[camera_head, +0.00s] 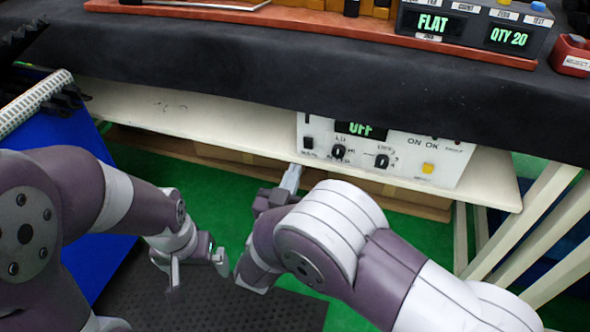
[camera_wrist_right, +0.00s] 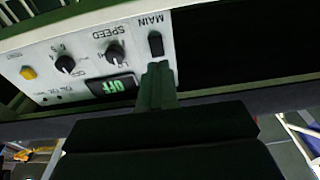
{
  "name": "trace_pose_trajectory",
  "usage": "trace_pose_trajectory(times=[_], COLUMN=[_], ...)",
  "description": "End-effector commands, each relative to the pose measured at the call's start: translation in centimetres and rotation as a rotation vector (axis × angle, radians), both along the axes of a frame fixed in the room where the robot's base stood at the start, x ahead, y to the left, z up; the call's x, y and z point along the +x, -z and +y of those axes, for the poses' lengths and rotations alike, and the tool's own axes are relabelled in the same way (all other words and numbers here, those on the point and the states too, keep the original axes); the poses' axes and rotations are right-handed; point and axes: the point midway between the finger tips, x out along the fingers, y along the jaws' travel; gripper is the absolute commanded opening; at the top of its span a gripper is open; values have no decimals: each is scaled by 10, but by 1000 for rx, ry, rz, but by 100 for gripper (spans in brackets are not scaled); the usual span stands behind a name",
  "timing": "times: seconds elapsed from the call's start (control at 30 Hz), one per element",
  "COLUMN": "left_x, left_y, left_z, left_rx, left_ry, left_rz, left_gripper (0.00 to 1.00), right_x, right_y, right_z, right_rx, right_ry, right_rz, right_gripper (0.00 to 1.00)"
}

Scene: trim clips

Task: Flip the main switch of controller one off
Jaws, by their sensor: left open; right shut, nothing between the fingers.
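The white controller panel (camera_head: 395,160) is mounted under the bench, and its display (camera_head: 360,129) reads OFF. The black main switch (camera_head: 308,143) is at its left end. In the right wrist view the panel appears upside down, with the main switch (camera_wrist_right: 155,43) beside the word MAIN. My right gripper (camera_head: 291,178) is shut and empty, its tips just in front of the panel near the main switch. In the right wrist view its fingers (camera_wrist_right: 158,82) end close to the switch; I cannot tell if they touch. My left gripper (camera_head: 198,268) is open and empty, low and away from the panel.
The dark bench top (camera_head: 300,45) overhangs the panel and hides part of its top edge. Two knobs (camera_head: 338,152) and a yellow button (camera_head: 428,168) sit right of the switch. A cream shelf (camera_head: 180,115) runs alongside. White slanted legs (camera_head: 535,220) stand at the right.

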Motion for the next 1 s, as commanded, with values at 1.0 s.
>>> trace_pose_trajectory(times=[1.0], left_x=[1], left_y=[-15], left_z=[0], left_rx=[0], left_ry=[0], left_rz=[-1], left_gripper=[100], right_x=[-79], right_y=[8], right_z=[25], right_rx=[-2], right_ry=[0], right_rz=[1], right_gripper=[0])
